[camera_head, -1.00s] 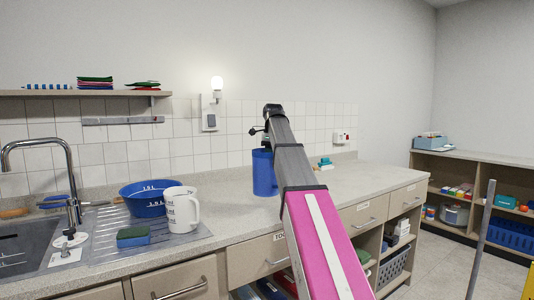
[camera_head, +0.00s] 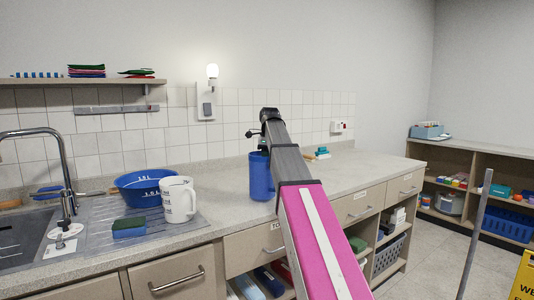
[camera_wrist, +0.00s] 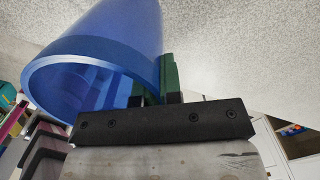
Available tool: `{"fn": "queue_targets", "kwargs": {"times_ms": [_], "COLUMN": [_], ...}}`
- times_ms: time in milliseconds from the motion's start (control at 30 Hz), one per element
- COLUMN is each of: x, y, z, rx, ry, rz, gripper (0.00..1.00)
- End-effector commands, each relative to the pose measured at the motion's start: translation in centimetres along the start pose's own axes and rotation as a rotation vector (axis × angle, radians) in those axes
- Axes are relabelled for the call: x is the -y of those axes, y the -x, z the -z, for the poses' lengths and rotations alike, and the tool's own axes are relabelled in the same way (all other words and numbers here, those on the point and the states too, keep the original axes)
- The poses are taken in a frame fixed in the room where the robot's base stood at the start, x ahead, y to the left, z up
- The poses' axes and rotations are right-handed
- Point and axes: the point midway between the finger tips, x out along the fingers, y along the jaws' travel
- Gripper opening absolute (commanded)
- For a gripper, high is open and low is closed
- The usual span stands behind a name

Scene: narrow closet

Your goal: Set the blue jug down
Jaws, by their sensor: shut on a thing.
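The blue jug (camera_head: 261,178) is upright at the right part of the long speckled counter (camera_head: 345,173), left of my arm. I cannot tell whether its base touches the counter. In the wrist view the jug (camera_wrist: 110,50) fills the upper left, its round rim towards the camera. My gripper (camera_wrist: 157,82) is shut on the jug's side, with green fingers at its wall; one finger is partly hidden by the jug. In the head view my arm hides most of the gripper.
A white measuring jug (camera_head: 178,199), a blue bowl (camera_head: 142,190) and a green-and-blue sponge (camera_head: 130,227) stand left of the jug, by the sink (camera_head: 25,240). A small green-and-white item (camera_head: 320,153) lies behind on the right. The counter between is clear.

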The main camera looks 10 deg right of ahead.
Motion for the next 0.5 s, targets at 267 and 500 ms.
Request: {"fn": "queue_targets", "kwargs": {"times_ms": [267,500], "x": [0.01,0.01], "y": [-0.64,-0.64], "z": [0.03,0.04], "rx": [0.000,0.000], "ry": [0.000,0.000], "rz": [0.001,0.000], "gripper": [0.00,0.00]}}
